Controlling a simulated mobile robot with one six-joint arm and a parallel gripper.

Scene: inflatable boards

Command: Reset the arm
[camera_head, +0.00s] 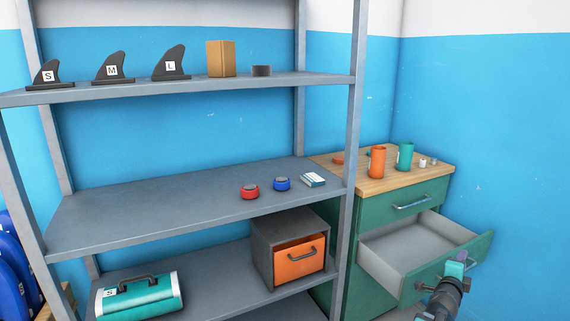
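My gripper (456,268) shows small at the lower right, at the end of my dark arm. It is in front of or beside the front of an open drawer (408,246) in the green cabinet (433,195). I cannot tell whether it touches the drawer. The fingers are too small and partly hidden to tell if they are open or shut. No held object is visible. The drawer is pulled well out, and its visible inside looks empty.
A grey shelf unit (200,205) fills the left and middle, holding fins (112,68), red (250,191) and blue (282,184) round items, a teal case (140,296) and an orange-drawer box (299,259). Orange (377,162) and teal (405,156) cups stand on the cabinet's wooden top.

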